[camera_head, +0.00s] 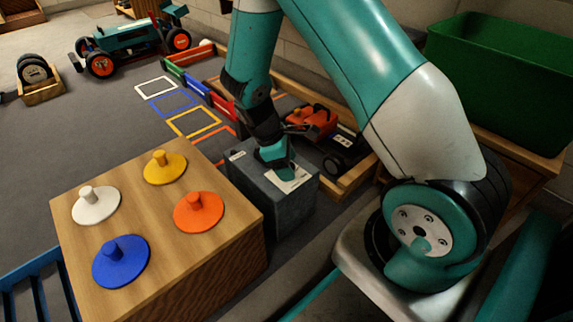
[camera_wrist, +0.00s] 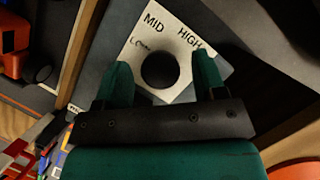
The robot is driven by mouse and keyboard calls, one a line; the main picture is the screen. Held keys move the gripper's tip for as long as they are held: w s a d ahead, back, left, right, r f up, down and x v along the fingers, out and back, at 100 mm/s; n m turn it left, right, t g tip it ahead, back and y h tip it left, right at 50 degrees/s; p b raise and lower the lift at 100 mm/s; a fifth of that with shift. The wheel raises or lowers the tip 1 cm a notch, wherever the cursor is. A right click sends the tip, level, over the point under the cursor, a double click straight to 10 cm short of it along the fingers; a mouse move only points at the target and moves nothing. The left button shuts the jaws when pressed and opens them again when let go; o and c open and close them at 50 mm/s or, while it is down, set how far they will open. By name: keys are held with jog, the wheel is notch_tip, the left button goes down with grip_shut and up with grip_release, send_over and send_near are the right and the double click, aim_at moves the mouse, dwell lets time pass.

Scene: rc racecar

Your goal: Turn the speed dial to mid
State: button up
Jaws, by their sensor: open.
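The speed dial is a dark round knob (camera_wrist: 160,70) on a white label plate (camera_wrist: 180,28) marked MID and HIGH, with a third, smaller word too blurred to read surely. No pointer shows on the knob, so I cannot tell its setting. In the head view the plate (camera_head: 291,181) lies on top of a blue-grey box (camera_head: 295,212), and my gripper hides the knob. My gripper (camera_head: 276,166) points down over the box. In the wrist view my gripper (camera_wrist: 163,68) is open, one finger on each side of the knob, with gaps visible and no clear contact.
A wooden block (camera_head: 150,178) with white, yellow, orange and blue knobbed discs stands left of the box. A red car (camera_head: 312,122) sits in a wooden-edged bay behind it. A green bin (camera_head: 500,75) is at right. A teal car (camera_head: 125,38) stands on the floor far left.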

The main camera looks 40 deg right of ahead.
jog(key=shift+c, duration=0.2)
jog(key=c, duration=0.9)
jog(key=shift+o, duration=0.2)
jog(key=shift+r+p, duration=0.15)
jog(key=shift+p, duration=0.25)
jog(key=shift+r+m+p, duration=0.15)
jog(key=shift+m+p, duration=0.45)
jog(key=shift+p, duration=0.3)
jog(key=m+g+y+p, duration=0.1)
jog(key=m+p, duration=0.1)
jog(key=p, duration=0.2)
jog(key=shift+d+r, duration=0.1)
jog(key=m+y+p, duration=0.1)
jog(key=m+p, duration=0.2)
jog(key=shift+p, duration=0.4)
jog(key=shift+f+m+g+y+p, duration=0.3)
jog(key=shift+m+y+p, duration=0.1)
jog(key=shift+m+p, duration=0.8)
jog(key=shift+w, duration=0.1)
